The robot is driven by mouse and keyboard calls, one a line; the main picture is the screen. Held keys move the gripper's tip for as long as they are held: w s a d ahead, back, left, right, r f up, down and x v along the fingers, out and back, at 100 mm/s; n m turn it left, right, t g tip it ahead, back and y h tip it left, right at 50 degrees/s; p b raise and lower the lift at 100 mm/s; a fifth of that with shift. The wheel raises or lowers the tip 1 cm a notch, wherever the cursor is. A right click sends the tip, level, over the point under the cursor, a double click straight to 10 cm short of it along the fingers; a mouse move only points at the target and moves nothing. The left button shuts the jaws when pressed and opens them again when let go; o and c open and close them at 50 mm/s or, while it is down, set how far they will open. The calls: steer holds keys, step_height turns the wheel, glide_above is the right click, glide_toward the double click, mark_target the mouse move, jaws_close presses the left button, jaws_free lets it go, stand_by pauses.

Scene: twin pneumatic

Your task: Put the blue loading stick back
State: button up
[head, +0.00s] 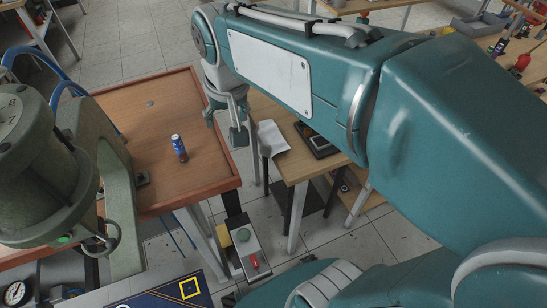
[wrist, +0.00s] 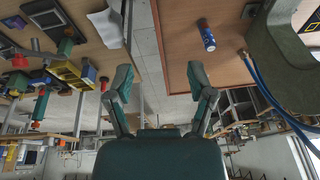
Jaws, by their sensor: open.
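No clear blue stick shows elsewhere. My gripper (head: 226,122) hangs near the right rim of this table, to the right of the blue cylinder and apart from it. In the wrist view my gripper (wrist: 160,90) has its fingers wide apart with nothing between them.
A green press (head: 45,165) with blue hoses stands at the left of the table. A second table (head: 297,165) to the right bears a white paper (head: 271,137) and a dark tray (head: 318,141). A control box with a red button (head: 254,262) stands low in front. Tiled floor lies between.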

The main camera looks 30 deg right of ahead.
steer(key=s+d+f+n+t, duration=0.1)
steer(key=s+d+f+t, duration=0.1)
steer(key=s, duration=0.9)
steer(key=shift+d+f, duration=0.6)
steer(key=shift+d, duration=0.5)
steer(key=shift+s, duration=0.1)
steer(key=shift+c, duration=0.9)
steer(key=shift+a, duration=0.15)
